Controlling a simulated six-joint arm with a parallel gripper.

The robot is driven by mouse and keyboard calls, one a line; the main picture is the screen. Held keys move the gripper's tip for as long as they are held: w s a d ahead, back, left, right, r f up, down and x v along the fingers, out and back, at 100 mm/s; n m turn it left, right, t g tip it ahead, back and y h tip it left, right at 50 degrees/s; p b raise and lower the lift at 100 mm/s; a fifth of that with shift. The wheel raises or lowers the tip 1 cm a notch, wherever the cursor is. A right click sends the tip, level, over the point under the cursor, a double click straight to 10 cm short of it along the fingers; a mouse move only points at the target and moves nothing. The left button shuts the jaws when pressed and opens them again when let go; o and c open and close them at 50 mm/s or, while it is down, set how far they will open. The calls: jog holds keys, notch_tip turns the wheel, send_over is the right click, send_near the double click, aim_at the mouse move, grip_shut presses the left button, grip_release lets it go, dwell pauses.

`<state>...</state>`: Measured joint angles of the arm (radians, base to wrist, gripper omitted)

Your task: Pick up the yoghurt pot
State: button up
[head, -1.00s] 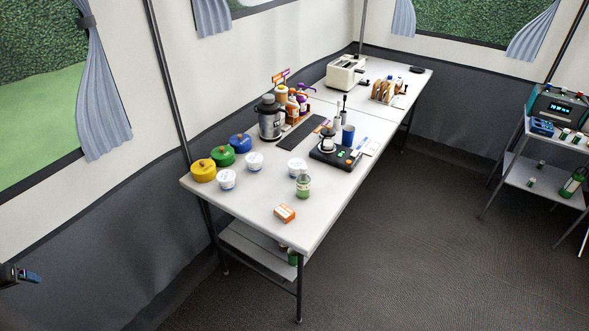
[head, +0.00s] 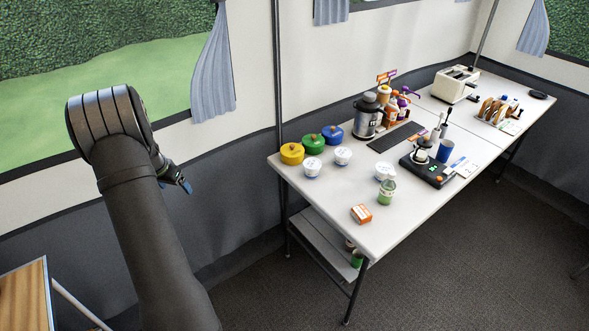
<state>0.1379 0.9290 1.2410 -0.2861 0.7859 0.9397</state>
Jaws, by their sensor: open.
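Three white pots that look like yoghurt pots stand upright on the near half of the long table (head: 400,222). One pot (head: 312,168) is in front of the yellow and green lidded tins. Another pot (head: 343,156) is just behind it to the right. The third pot (head: 385,172) is farther right, behind a green bottle. Their labels are too small to read. My gripper (head: 187,187) is at the left, clear of the table and well away from the pots. It is open and nothing shows in it.
A green bottle (head: 387,192) and an orange-and-white box (head: 361,214) stand near the front edge. Yellow (head: 291,154), green (head: 314,145) and blue (head: 334,135) tins line the back left. A scale (head: 428,170) is to the right. A wooden surface (head: 26,295) is at lower left.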

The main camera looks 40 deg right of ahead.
jog(key=s+d+r+m, duration=0.1)
jog(key=s+d+r, duration=0.15)
jog(key=d, duration=0.95)
jog(key=s+d+r+m, duration=0.1)
jog(key=s+d+r, duration=0.15)
jog(key=d, duration=0.95)
jog(key=m, duration=0.1)
send_near(312, 163)
jog(key=shift+g, duration=0.4)
jog(key=x, duration=1.2)
jog(key=shift+w+f, duration=0.25)
jog(key=c, duration=1)
